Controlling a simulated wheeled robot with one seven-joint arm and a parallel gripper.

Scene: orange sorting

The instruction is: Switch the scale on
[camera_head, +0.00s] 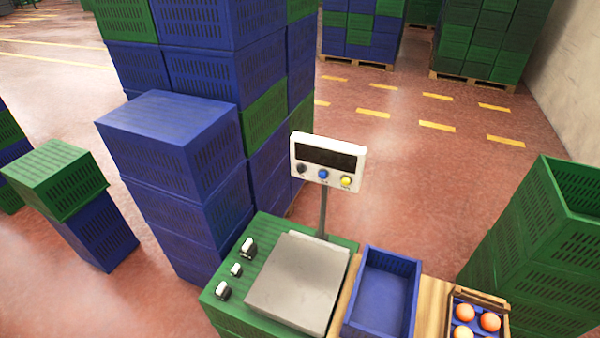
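The scale has a flat grey weighing plate (298,283) that is empty and rests on a green crate. A white display head (328,161) stands on a thin post behind the plate. Its screen (325,156) is dark and shows no digits. Below the screen are a black knob or button (302,168), a blue button (323,174) and a yellow button (346,181). The small labels by them are too small to read. My gripper is not in view.
Several small black-and-white items (236,270) lie on the green crate top (262,243) left of the plate. Right of it are an empty blue crate (383,290) and a small box (480,298) with oranges. Tall crate stacks (175,150) stand left; green crates (545,250) stand right.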

